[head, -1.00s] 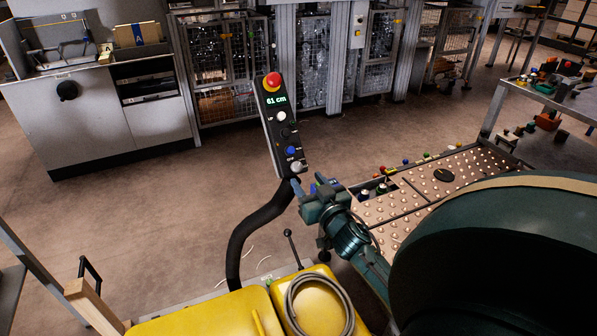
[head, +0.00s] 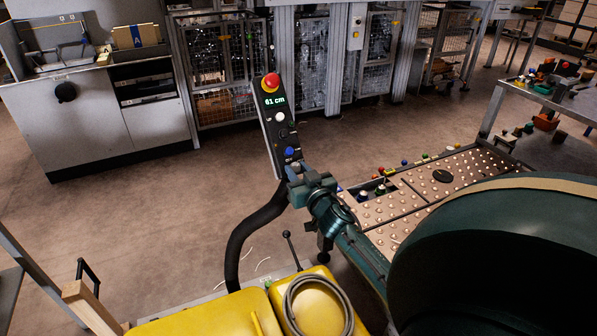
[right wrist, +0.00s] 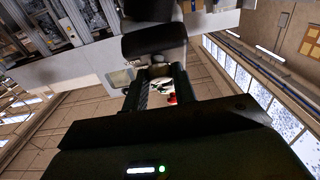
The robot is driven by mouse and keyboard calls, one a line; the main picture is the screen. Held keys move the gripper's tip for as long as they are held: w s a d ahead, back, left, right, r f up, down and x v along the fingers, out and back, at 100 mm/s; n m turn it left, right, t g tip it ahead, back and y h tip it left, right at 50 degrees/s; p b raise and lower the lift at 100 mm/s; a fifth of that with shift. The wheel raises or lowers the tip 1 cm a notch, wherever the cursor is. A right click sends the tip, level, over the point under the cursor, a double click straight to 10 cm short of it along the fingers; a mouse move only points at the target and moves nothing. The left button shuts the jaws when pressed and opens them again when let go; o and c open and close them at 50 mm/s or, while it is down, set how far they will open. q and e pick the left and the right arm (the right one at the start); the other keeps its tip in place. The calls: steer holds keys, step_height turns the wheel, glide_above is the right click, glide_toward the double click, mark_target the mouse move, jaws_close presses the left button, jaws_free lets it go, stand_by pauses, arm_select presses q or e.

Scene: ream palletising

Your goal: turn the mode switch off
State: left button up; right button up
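The control pendant (head: 276,125) stands tilted on a black curved hose, with a red mushroom button on top and a display reading 61 cm. White, black and blue buttons run down its face. The mode switch at its lower end is hidden in the head view behind my right gripper (head: 293,173). That gripper is at the pendant's lower end; its fingers show apart in the right wrist view (right wrist: 160,85), with a gap between them. Whether they touch the switch I cannot tell. My left gripper is not in view.
Yellow covers (head: 205,316) with a coiled grey cable and a small black lever (head: 291,248) are below. A grey cabinet (head: 100,125) and mesh cages stand behind. The floor left of the pendant is clear.

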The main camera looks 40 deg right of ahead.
steer(key=c, duration=0.5)
